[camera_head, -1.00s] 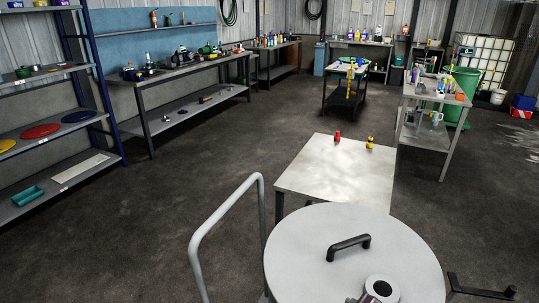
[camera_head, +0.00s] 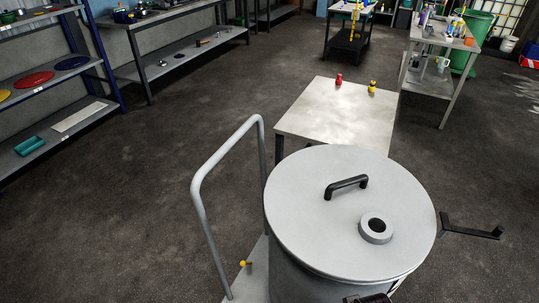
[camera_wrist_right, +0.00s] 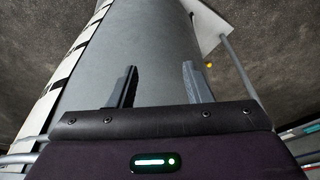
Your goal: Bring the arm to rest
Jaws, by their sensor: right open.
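My right gripper (camera_wrist_right: 158,80) is open, with two dark fingers apart and nothing seen between them. It is near the grey wall of a drum (camera_wrist_right: 160,45); I cannot tell whether it touches. In the head view only a dark piece of my right arm shows at the bottom edge, in front of the drum (camera_head: 315,278). The drum has a round grey lid (camera_head: 300,210) with a black handle (camera_head: 346,187) and a round collared opening (camera_head: 376,228). My left gripper is not in view.
A grey tubular rail (camera_head: 198,215) stands left of the drum. A small table (camera_head: 330,120) behind it holds a red and a yellow item. A black bracket (camera_head: 470,229) is at right. Shelves (camera_head: 75,130) stand at left. The floor between is open.

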